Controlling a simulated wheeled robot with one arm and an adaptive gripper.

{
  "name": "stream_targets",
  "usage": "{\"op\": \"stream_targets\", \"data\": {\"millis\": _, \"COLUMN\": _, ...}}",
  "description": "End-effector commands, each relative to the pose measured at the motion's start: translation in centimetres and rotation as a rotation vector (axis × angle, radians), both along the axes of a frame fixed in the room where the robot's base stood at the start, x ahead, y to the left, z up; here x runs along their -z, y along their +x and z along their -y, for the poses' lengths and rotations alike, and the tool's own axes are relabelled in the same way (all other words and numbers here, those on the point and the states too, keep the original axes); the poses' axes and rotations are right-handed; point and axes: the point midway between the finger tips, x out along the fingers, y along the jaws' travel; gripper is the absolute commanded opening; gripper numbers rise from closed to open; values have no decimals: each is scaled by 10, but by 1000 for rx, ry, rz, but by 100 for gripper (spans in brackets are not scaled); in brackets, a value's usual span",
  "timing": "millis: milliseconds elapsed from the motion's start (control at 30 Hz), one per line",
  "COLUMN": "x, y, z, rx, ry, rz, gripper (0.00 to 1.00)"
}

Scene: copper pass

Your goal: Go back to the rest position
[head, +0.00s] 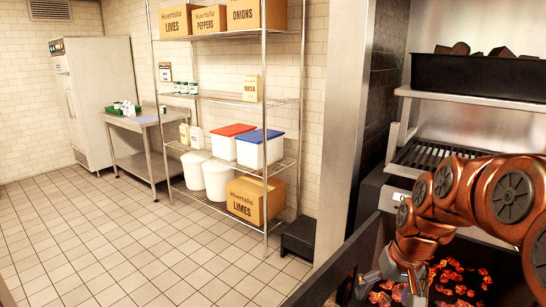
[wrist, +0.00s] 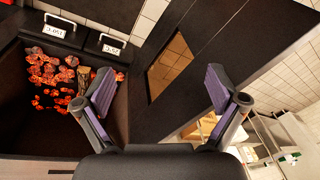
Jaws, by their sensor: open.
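My copper-coloured arm comes in from the right in the head view and bends down over a dark bin of glowing coals (head: 462,278). My gripper (head: 392,291) hangs low at the bin's near left side; its fingers are partly cut off by the lower edge there. In the wrist view my gripper (wrist: 165,95) is open, with its two purple-padded fingers wide apart and nothing between them. The glowing coals also show in the wrist view (wrist: 45,72), left of the fingers. A brownish piece (wrist: 83,80) lies beside them, partly behind the left finger.
A black tray of dark lumps (head: 480,78) stands on a shelf above a grill rack (head: 440,155). A steel post (head: 345,130) stands left of the bin. Wire shelving (head: 232,97) holds boxes and tubs. A steel table (head: 140,120) and fridge (head: 95,100) stand farther back. The tiled floor (head: 110,240) is clear.

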Motion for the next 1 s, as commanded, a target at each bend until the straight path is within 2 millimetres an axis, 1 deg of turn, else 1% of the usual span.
{"op": "stream_targets", "data": {"millis": 33, "x": -24, "y": -17, "z": -10, "rx": -17, "ry": -9, "rz": -13, "gripper": 95}}
{"op": "stream_targets", "data": {"millis": 200, "x": -55, "y": -75, "z": -34, "rx": -57, "ry": -34, "rz": -81, "gripper": 95}}
{"op": "stream_targets", "data": {"millis": 300, "x": -72, "y": -110, "z": -43, "rx": -76, "ry": -52, "rz": -118, "gripper": 95}}
{"op": "stream_targets", "data": {"millis": 367, "x": -82, "y": -130, "z": -47, "rx": -84, "ry": -65, "rz": -139, "gripper": 95}}
{"op": "stream_targets", "data": {"millis": 400, "x": -88, "y": -144, "z": -50, "rx": -89, "ry": -72, "rz": -154, "gripper": 95}}
{"op": "stream_targets", "data": {"millis": 500, "x": -103, "y": -179, "z": -54, "rx": -100, "ry": -91, "rz": -192, "gripper": 95}}
{"op": "stream_targets", "data": {"millis": 600, "x": -114, "y": -211, "z": -56, "rx": -106, "ry": -110, "rz": -229, "gripper": 95}}
{"op": "stream_targets", "data": {"millis": 700, "x": -122, "y": -236, "z": -56, "rx": -109, "ry": -126, "rz": -251, "gripper": 95}}
{"op": "stream_targets", "data": {"millis": 800, "x": -125, "y": -253, "z": -56, "rx": -110, "ry": -135, "rz": -272, "gripper": 95}}
{"op": "stream_targets", "data": {"millis": 900, "x": -126, "y": -261, "z": -55, "rx": -108, "ry": -140, "rz": -281, "gripper": 95}}
{"op": "stream_targets", "data": {"millis": 1000, "x": -125, "y": -264, "z": -55, "rx": -108, "ry": -142, "rz": -284, "gripper": 95}}
